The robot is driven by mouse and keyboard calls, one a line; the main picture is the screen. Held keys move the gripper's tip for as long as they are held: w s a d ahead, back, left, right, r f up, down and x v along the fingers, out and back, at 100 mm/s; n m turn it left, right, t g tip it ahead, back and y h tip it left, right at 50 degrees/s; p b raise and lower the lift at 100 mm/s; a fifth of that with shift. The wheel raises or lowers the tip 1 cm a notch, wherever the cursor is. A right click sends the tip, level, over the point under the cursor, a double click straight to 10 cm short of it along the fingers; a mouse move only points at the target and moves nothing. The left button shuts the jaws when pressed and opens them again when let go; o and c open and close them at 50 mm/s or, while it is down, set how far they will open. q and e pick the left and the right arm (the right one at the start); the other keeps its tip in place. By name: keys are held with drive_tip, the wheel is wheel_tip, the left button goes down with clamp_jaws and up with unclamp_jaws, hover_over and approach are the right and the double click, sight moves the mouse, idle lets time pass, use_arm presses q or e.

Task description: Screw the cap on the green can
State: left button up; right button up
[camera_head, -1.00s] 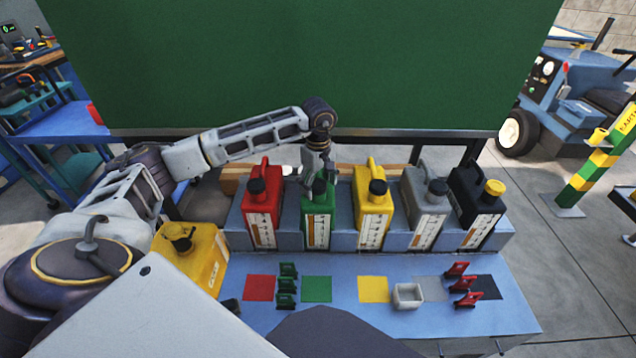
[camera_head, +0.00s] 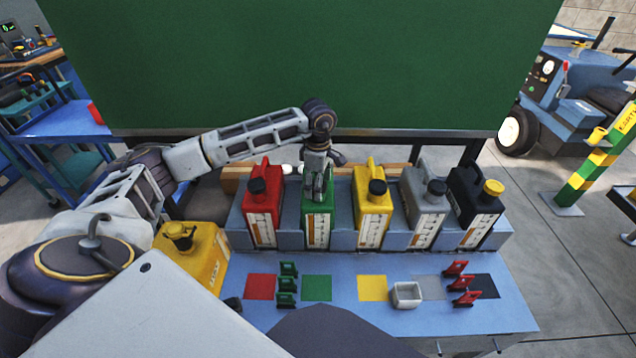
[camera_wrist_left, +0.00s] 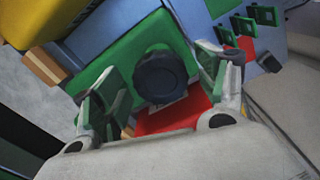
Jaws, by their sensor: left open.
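The green can (camera_head: 318,211) stands upright in the blue rack, between the red and yellow cans. In the left wrist view, the dark round cap (camera_wrist_left: 160,77) sits over the top of the green can (camera_wrist_left: 118,57). My left gripper (camera_wrist_left: 152,85) is open, with one finger on each side of the cap and visible gaps between. I cannot tell how tight the cap is. My right gripper is not in view.
The red can (camera_head: 262,211), yellow can (camera_head: 372,208), grey can (camera_head: 425,205) and black can (camera_head: 472,208) stand close by in the rack. A larger yellow can (camera_head: 200,255) is at left.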

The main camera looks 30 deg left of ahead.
use_arm(q)
drive_tip(key=shift+n+p, duration=0.55)
drive_tip(key=shift+n, duration=2.55)
drive_tip(key=c, duration=1.2)
drive_tip(key=shift+m, duration=0.3)
drive_tip(key=shift+m+b, duration=0.6)
drive_tip(key=shift+m, duration=1.3)
drive_tip(key=shift+m+b, duration=0.65)
drive_tip(key=shift+m, duration=1.85)
drive_tip(key=o, duration=1)
